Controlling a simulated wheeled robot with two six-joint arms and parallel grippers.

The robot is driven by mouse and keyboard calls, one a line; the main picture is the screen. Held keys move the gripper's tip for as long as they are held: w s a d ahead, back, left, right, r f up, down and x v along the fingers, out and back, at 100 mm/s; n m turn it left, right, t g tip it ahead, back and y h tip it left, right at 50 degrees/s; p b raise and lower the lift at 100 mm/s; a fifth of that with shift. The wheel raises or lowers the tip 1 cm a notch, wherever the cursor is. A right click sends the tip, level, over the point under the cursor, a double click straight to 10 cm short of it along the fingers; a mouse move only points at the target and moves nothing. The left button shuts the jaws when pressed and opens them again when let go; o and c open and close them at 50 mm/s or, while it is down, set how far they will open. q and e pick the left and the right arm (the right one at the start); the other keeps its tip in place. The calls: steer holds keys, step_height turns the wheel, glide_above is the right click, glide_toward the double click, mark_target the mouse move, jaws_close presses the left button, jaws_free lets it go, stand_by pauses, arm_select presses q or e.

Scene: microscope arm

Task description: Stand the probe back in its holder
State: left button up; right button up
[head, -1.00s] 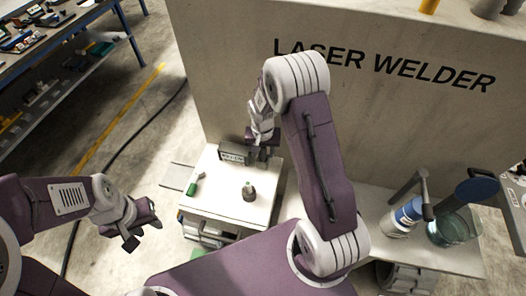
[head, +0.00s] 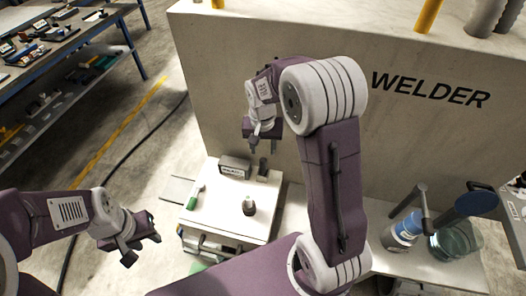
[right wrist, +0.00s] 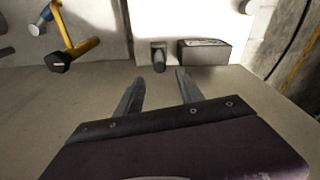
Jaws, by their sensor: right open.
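A grey box (head: 235,166) with a label stands at the back of a white cart top (head: 222,215). A dark upright cylinder (head: 263,169) stands beside it; it also shows in the right wrist view (right wrist: 159,59), left of the box. I cannot tell whether this is the holder, the probe or both together. A green and white stick (head: 195,197) lies at the cart's left. A small dark round piece (head: 249,206) stands near the middle. My right gripper (head: 263,148) is open and empty, apart from the cylinder. My left gripper (head: 143,249) is open and empty, left of the cart.
The wall marked WELDER (head: 340,30) rises behind the cart. A lower bench at the right carries a blue and white bottle (head: 404,229) and a glass vessel (head: 455,244). A blue shelf of parts (head: 60,75) stands far left. A cable crosses the floor.

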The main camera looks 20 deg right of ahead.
steer(key=s+a+f+n, duration=0.2)
steer(key=s+n, duration=0.3)
steer(key=s, duration=1)
steer(key=shift+a+y, duration=0.4)
steer(key=shift+a, duration=0.25)
steer(key=shift+s, duration=0.1)
